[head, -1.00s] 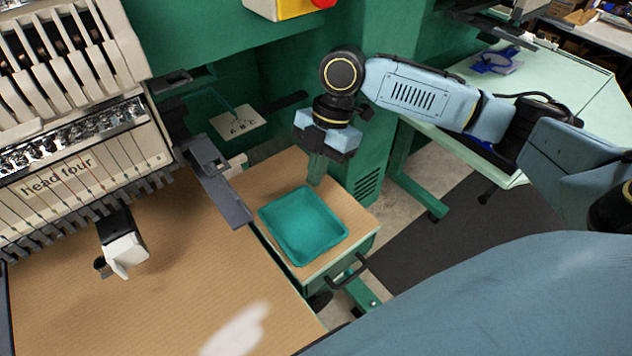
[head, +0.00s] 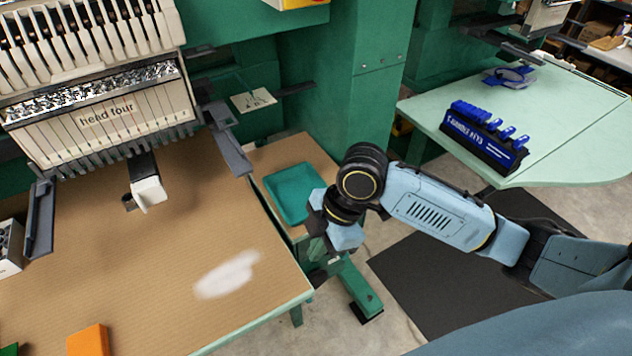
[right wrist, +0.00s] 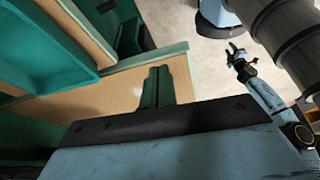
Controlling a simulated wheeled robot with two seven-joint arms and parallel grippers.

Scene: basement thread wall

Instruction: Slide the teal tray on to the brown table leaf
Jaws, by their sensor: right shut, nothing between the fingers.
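The teal tray (head: 288,192) lies flat on a small brown-topped green cabinet in the head view, and it also shows at the upper left of the right wrist view (right wrist: 40,45). The brown table leaf (head: 130,265) is the wide top left of the cabinet, with a narrow dark gap between them. My right gripper (head: 318,247) is shut and empty, at the tray's near right side; its wrist hides the tray's near right corner. I cannot tell whether it touches the tray. My left gripper (right wrist: 236,52) is small in the right wrist view, away from the tray.
The cabinet top (head: 285,152) has bare room behind the tray. The machine head (head: 105,105) stands over the leaf's back. A white patch (head: 228,275) and an orange block (head: 88,341) are on the leaf. A blue rack (head: 485,135) stands on the pale table at right.

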